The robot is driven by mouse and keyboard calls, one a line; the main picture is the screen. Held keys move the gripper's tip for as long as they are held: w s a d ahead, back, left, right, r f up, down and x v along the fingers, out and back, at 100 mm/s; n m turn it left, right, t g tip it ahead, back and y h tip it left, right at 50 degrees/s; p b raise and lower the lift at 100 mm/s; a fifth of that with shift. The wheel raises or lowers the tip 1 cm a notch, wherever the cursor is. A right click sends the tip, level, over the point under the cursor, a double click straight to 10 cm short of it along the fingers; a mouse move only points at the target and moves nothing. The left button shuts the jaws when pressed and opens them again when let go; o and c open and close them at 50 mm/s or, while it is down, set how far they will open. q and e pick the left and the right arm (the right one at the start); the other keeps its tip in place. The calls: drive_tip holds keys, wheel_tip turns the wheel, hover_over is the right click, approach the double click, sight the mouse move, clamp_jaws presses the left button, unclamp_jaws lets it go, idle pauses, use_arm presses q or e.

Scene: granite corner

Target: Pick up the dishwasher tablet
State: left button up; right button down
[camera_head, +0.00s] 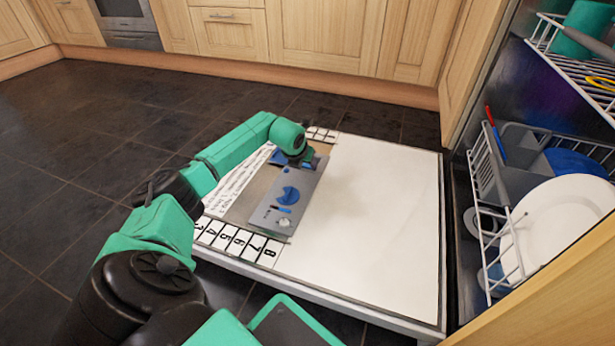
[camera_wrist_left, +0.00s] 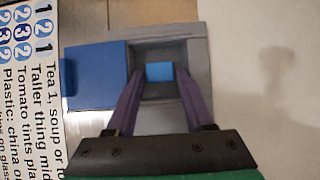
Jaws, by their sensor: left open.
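The dishwasher tablet (camera_wrist_left: 160,72) is a small blue block inside the grey square compartment of the dispenser (camera_wrist_left: 200,50) in the left wrist view. My left gripper (camera_wrist_left: 160,85) is open, with its two purple fingers pointing into the compartment on either side of the tablet. I cannot tell whether they touch it. The blue dispenser lid (camera_wrist_left: 95,76) lies open to the left of the compartment. In the head view, my left gripper (camera_head: 299,158) is over the far end of the grey dispenser panel (camera_head: 270,205) and hides the tablet. My right gripper is not in view.
The dispenser is set in the opened dishwasher door (camera_head: 385,215), whose right part is bare white. Printed sheets and number cards lie at its left. Right of it, racks (camera_head: 488,190) hold a white plate (camera_head: 560,225) and other dishes. Wooden cabinets (camera_head: 325,35) stand behind.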

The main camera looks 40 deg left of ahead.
use_arm(q)
drive_tip(key=shift+w+a, duration=0.1)
clamp_jaws()
drive_tip(key=shift+p, duration=0.3)
